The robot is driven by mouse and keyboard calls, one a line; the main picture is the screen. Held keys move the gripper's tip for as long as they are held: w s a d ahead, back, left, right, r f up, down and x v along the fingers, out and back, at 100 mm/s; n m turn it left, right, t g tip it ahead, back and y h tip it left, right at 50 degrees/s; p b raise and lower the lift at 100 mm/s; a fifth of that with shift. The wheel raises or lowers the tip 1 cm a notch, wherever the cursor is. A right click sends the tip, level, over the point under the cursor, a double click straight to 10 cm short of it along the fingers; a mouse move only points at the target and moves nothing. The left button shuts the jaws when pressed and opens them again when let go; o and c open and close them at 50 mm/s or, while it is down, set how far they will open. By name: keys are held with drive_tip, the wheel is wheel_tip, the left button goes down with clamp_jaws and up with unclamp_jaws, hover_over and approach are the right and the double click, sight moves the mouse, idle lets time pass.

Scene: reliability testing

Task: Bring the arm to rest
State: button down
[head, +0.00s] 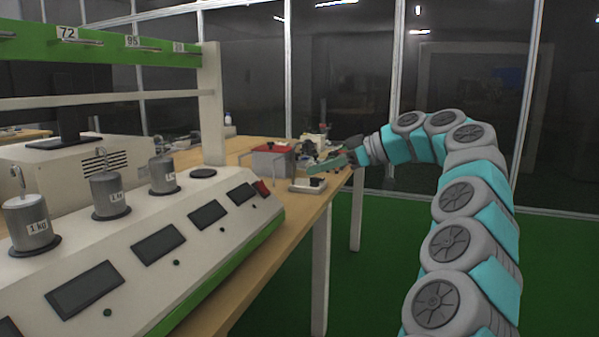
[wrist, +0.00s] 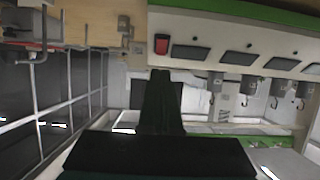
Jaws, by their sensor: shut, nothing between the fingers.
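My arm (head: 470,205) rises on the right of the head view and bends over to the left, its end hanging by the far end of the table. My gripper (wrist: 161,80) shows in the wrist view as dark fingers close together with nothing between them. In the head view it is small and dim at the arm's end, and its fingertips are hard to make out against the things behind.
The long bench (head: 290,215) carries a white console (head: 150,255) with several displays and hooked weights (head: 107,193). A green rack (head: 100,45) stands above it. A red-topped device (head: 270,160) sits near my gripper. The green floor (head: 380,290) is clear.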

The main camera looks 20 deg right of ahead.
drive_tip(key=shift+s+d+r, duration=0.1)
drive_tip(key=shift+s+d, duration=0.4)
drive_tip(key=shift+d, duration=0.2)
drive_tip(key=s+a+f+m+g+h, duration=0.1)
drive_tip(key=s+a+f+g+h, duration=0.15)
drive_tip(key=s+a+f, duration=0.5)
drive_tip(key=s+a+f+m+g+h, duration=0.15)
drive_tip(key=s+a+g, duration=0.25)
drive_tip(key=s+a, duration=0.75)
drive_tip(key=s+d+f+m+g+h, duration=0.1)
drive_tip(key=s+d+f+m+h, duration=0.2)
drive_tip(key=s+f, duration=0.9)
drive_tip(key=s+d+f+m+g+h, duration=0.2)
drive_tip(key=s+d+f+m, duration=0.3)
drive_tip(key=s+f, duration=0.7)
drive_tip(key=shift+s+d+h, duration=0.8)
drive_tip(key=shift+s+h, duration=0.1)
drive_tip(key=shift+s, duration=0.15)
drive_tip(key=c, duration=1.6)
unclamp_jaws()
drive_tip(key=shift+r, duration=0.1)
